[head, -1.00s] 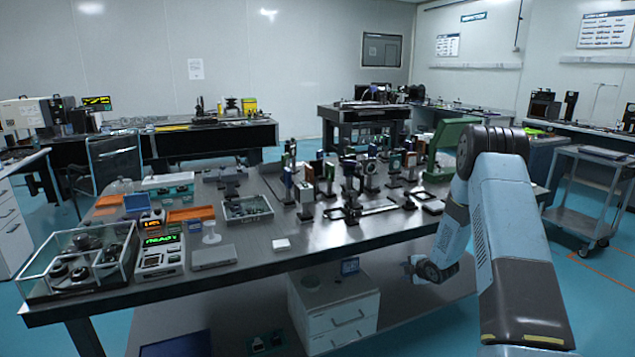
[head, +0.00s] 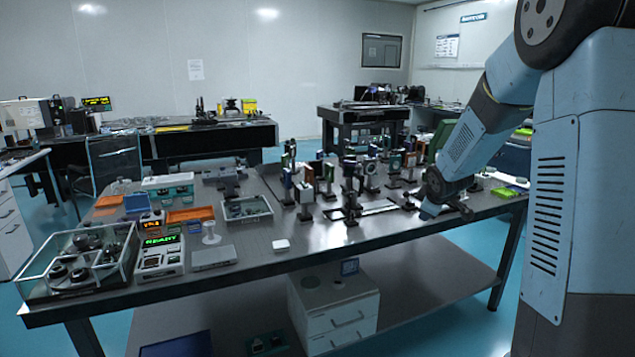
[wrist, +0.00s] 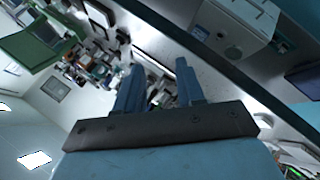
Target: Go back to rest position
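My gripper (wrist: 158,84) shows in the wrist view with its two blue fingers apart and nothing held between them. The wrist view is strongly tilted, with the table things beyond the fingers. In the head view my arm stands large at the right, bent at a high elbow, and its forearm slopes down to the left over the right part of the main table (head: 330,240). The fingers cannot be made out clearly there.
Several optical mounts (head: 305,195) stand upright on the table, left of my forearm. A green panel (head: 443,134) is partly hidden behind my arm. A glass-sided case (head: 80,262) and a device with a green display (head: 160,258) stand at the table's left.

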